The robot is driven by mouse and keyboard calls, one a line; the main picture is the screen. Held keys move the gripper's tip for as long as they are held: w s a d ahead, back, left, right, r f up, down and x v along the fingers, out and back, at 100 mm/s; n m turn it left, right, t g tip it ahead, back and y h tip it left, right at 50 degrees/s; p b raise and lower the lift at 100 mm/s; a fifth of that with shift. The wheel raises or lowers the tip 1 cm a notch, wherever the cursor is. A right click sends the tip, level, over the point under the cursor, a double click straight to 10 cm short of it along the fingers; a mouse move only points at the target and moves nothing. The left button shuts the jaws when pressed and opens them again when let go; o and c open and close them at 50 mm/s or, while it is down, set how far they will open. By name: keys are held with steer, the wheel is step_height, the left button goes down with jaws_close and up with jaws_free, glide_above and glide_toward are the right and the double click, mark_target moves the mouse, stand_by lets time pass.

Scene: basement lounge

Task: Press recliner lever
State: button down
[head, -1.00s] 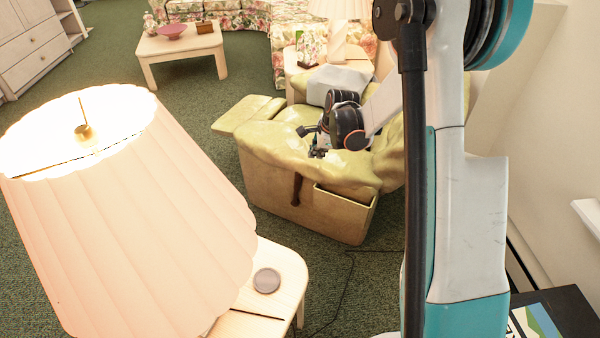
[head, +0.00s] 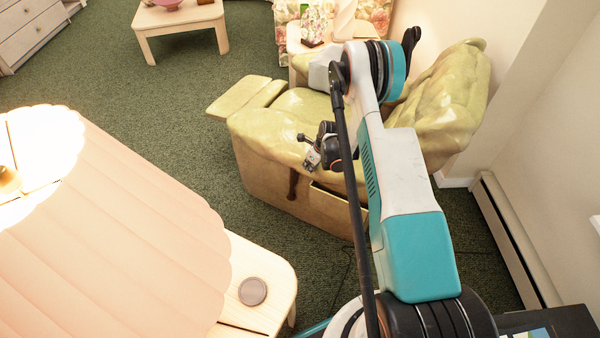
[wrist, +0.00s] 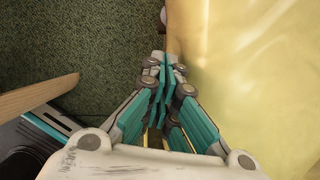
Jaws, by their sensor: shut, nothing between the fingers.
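The yellow-green recliner (head: 270,205) stands in the middle of the head view with its footrest (head: 245,95) raised and its back (head: 445,110) leaning away to the right. Its dark brown lever (head: 293,183) hangs on the near side panel, beside the side pocket. My gripper (head: 312,160) is over the near armrest, just above and right of the lever's top. In the wrist view my gripper (wrist: 163,75) is shut and empty, with the yellow armrest (wrist: 250,60) to its right and green carpet to its left.
A big lit lamp (head: 110,230) stands at the near left on a pale side table (head: 275,280) with a round disc (head: 252,291). A wooden edge (wrist: 35,97) shows at left in the wrist view. Carpet (head: 160,95) is clear left of the recliner. A wall and baseboard lie right.

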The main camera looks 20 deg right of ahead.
steer(key=shift+d+f, duration=0.1)
steer(key=shift+f, duration=0.15)
steer(key=b+x, duration=0.4)
steer(key=x, duration=0.6)
stand_by(0.4)
